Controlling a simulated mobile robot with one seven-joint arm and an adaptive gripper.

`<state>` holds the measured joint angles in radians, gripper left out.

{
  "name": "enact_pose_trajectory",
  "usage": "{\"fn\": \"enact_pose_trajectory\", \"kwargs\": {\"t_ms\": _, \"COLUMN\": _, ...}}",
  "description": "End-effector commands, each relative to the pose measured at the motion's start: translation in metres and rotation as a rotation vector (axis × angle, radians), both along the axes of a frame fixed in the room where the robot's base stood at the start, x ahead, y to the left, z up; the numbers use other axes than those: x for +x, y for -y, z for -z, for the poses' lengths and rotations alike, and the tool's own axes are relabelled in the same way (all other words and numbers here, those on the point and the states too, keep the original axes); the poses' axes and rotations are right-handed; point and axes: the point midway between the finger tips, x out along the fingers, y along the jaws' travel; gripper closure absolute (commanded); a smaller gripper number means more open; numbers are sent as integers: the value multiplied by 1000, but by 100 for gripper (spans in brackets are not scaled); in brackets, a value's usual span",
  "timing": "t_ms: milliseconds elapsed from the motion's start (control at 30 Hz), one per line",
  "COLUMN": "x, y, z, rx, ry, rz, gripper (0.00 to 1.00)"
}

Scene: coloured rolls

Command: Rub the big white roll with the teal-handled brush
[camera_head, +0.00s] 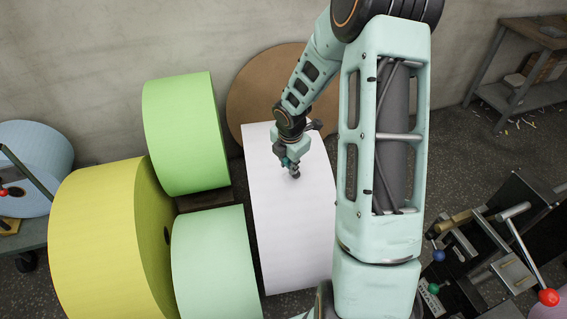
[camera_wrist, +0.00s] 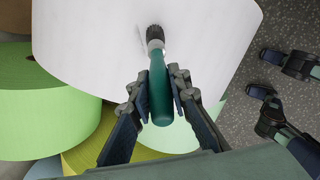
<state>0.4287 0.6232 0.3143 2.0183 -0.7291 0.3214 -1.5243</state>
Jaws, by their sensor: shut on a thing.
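The big white roll (camera_head: 291,225) stands in the middle of the head view, partly hidden by my arm at its right. It fills the upper part of the wrist view (camera_wrist: 90,45). My gripper (camera_wrist: 160,98) is shut on the teal handle of the brush (camera_wrist: 160,85). The brush's dark bristle end points at the roll's white surface and appears to touch it. A faint grey mark or shadow lies beside the bristles. In the head view my gripper (camera_head: 291,166) is over the upper part of the roll.
A bright green roll (camera_head: 185,135), a yellow roll (camera_head: 95,240) and a pale green roll (camera_head: 215,265) stand left of the white roll. A brown roll (camera_head: 255,95) is behind it. Machinery with coloured knobs (camera_head: 500,255) is at the right. A bench (camera_head: 520,90) stands at the back right.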

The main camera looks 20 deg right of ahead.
Motion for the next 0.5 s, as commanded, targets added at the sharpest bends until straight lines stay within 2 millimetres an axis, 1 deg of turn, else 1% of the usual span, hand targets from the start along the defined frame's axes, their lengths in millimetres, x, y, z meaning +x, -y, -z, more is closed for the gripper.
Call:
{"fn": "enact_pose_trajectory", "kwargs": {"t_ms": 167, "x": 0, "y": 9, "z": -1, "rx": 1, "ry": 0, "rz": 3, "gripper": 100}}
{"fn": "enact_pose_trajectory", "kwargs": {"t_ms": 500, "x": 0, "y": 37, "z": -1, "rx": 1, "ry": 0, "rz": 2, "gripper": 100}}
